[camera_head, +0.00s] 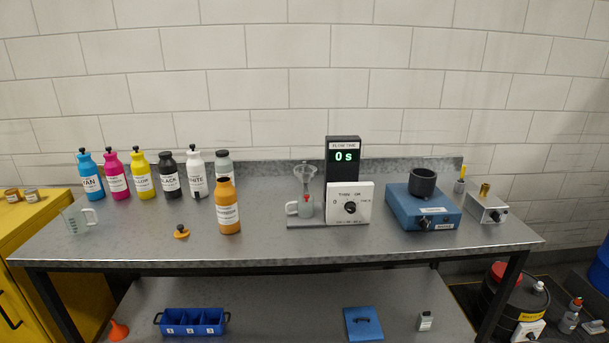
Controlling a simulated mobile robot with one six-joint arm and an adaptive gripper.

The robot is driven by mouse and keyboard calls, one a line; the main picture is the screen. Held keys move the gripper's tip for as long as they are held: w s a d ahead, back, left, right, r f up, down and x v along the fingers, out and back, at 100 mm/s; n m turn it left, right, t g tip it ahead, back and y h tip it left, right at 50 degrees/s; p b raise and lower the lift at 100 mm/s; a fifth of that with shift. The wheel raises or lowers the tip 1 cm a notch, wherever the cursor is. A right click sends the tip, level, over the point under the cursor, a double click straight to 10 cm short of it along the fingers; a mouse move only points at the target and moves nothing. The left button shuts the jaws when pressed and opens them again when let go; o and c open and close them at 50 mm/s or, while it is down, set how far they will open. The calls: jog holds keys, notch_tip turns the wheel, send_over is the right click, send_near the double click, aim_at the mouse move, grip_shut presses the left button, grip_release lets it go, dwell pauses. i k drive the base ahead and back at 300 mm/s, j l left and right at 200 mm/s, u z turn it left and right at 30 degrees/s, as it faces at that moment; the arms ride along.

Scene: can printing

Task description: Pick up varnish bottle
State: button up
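No bottle label in view can be read as varnish. An orange bottle (228,207) stands upright and uncapped near the middle-left of the table, its label too small to read. An orange cap (181,231) with a dark knob lies to its left. A grey bottle (223,162) stands behind the orange one, partly hidden by it, so its label does not show. My gripper is not in view.
Cyan (91,175), magenta (116,175), yellow (142,175), black (169,175) and white (197,175) bottles stand in a row to the left. A flow cup stand (315,223), timer (343,160) and blue device (421,207) stand to the right. The front table edge is mostly clear.

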aim_at(225, 193)
jog(key=u, duration=0.4)
jog(key=i+u, duration=0.85)
jog(key=i+l+u, duration=0.4)
jog(key=i, duration=0.2)
